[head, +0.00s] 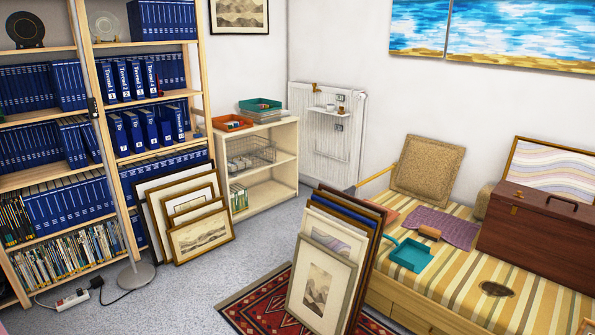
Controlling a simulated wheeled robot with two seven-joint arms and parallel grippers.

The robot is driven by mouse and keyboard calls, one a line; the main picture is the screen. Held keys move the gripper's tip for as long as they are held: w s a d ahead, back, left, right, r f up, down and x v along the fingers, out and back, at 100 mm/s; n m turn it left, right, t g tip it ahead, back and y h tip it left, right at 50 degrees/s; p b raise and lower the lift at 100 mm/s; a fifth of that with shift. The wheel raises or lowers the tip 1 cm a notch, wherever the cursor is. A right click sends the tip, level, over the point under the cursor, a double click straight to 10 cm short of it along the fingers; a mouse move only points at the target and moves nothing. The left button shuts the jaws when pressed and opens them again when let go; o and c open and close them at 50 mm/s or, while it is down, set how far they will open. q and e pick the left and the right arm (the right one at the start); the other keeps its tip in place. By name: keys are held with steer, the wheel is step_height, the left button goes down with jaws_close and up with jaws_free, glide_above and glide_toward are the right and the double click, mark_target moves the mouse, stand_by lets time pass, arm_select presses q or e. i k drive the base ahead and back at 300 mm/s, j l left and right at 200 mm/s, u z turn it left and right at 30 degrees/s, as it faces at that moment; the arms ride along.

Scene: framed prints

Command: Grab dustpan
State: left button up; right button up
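A teal dustpan (411,255) lies on the yellow-striped bed (462,290), left of the brown case. Its short handle points to the upper left. A small brush with a wooden-looking back (429,233) lies just behind it, at the edge of a purple cloth (455,228). Neither of my grippers is in view.
Framed prints (322,285) lean in a stack on a red rug (258,306), in front of the bed's left end. A brown case (535,225) and beige cushion (428,170) are on the bed. More frames (200,235) lean by the bookshelf. Grey floor (215,270) is clear between the stacks.

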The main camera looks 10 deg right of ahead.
mark_target(412, 255)
steer(key=i+l+z, duration=0.2)
steer(key=i+z, duration=1.1)
steer(key=z, duration=0.15)
steer(key=i+j+z, duration=0.1)
steer(key=i+z, duration=0.15)
steer(key=i, duration=1.25)
